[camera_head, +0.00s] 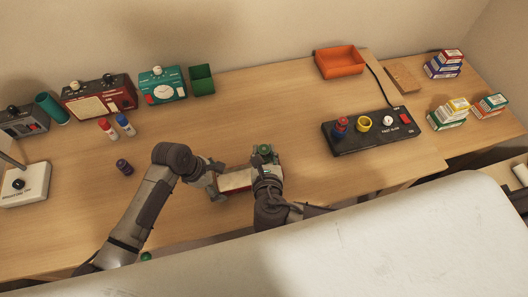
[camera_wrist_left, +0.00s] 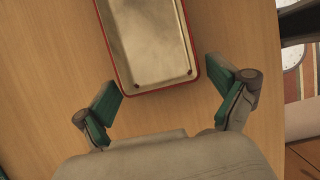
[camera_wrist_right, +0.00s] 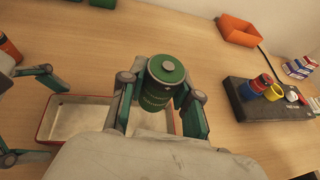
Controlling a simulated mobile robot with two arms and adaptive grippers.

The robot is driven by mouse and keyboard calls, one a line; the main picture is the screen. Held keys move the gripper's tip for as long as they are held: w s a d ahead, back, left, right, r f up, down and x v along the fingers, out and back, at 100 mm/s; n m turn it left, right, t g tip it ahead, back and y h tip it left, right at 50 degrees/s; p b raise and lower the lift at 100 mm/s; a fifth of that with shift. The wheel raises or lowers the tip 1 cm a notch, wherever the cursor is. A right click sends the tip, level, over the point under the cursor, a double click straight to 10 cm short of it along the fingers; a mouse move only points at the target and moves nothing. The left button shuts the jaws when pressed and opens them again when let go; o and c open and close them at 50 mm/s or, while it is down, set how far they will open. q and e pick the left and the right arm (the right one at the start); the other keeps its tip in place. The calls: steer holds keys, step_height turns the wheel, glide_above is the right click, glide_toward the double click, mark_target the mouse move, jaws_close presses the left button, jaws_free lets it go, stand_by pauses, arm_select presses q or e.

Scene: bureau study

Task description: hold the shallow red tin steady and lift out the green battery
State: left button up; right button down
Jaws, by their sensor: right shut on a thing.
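The shallow red tin (camera_head: 236,181) lies on the desk; its pale inside looks bare in the left wrist view (camera_wrist_left: 145,45). My left gripper (camera_head: 212,187) is at the tin's left end. In the left wrist view its fingers (camera_wrist_left: 166,92) are spread on either side of that end, with gaps visible. My right gripper (camera_head: 266,160) is shut on the green battery (camera_head: 264,149). In the right wrist view the battery (camera_wrist_right: 160,85) stands upright between the fingers, over the tin's right end (camera_wrist_right: 85,118). Its lower end is partly hidden, so its exact height above the tin is unclear.
A black panel (camera_head: 370,131) lies to the right, an orange bin (camera_head: 340,63) at the back. The desk behind the tin is clear.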

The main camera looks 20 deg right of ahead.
arm_select(q)
steer(key=shift+r, duration=0.1)
steer(key=v, duration=1.2)
steer(key=shift+a, duration=0.1)
